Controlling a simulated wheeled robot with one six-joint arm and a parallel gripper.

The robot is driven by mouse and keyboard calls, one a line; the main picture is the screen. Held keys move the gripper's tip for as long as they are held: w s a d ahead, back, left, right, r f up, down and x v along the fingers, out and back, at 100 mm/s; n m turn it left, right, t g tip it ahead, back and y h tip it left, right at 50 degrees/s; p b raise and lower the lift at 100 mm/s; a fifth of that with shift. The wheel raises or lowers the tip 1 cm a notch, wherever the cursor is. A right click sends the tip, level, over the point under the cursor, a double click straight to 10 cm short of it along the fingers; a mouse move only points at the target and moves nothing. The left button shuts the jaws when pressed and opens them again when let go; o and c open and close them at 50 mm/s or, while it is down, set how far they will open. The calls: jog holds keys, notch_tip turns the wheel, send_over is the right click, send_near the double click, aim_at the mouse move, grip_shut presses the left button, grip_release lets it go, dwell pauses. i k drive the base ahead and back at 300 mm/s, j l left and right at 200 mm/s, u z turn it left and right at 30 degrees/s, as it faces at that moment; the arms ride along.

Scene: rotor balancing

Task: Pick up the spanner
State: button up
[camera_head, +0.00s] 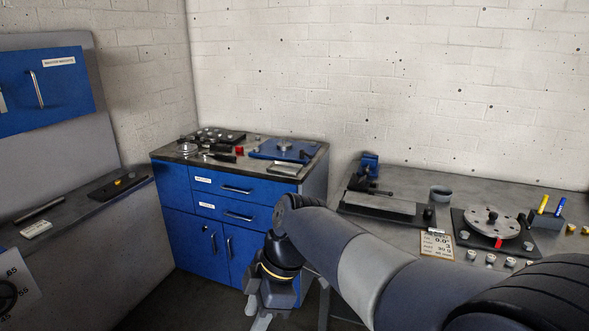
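I cannot pick out the spanner for certain at this size. A long dark bar (39,210) lies on the grey bench at the left. Small dark and metallic tools (220,157) lie on top of the blue cabinet, too small to name. My gripper (258,315) hangs low in front of the blue cabinet, pointing down, apart from the worktops. Its light fingertips show near the bottom edge, but their opening is unclear. I see nothing held in it.
The blue cabinet (180,192) stands in the corner with a blue plate (284,150) on top. The right bench (400,182) carries a round rotor disc (490,221), a grey cup (440,194) and several small weights. My arm crosses in front of this bench.

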aim_at(227, 157)
jog(key=i+j+z, duration=0.4)
jog(key=i+j, duration=0.15)
jog(key=i+j+z, duration=0.4)
jog(key=j, duration=0.35)
jog(key=i+j+z, duration=0.2)
jog(key=j, duration=0.25)
jog(key=i+j+z, duration=0.2)
jog(key=j, duration=0.25)
jog(key=i+j, duration=0.15)
jog(key=j, duration=0.2)
jog(key=i+j, duration=0.1)
jog(key=j, duration=0.25)
jog(key=i+j, duration=0.15)
jog(key=j, duration=0.2)
jog(key=i+j, duration=0.15)
jog(key=j, duration=0.2)
jog(key=i+j, duration=0.15)
jog(key=j, duration=0.2)
jog(key=i+j, duration=0.1)
jog(key=j, duration=0.25)
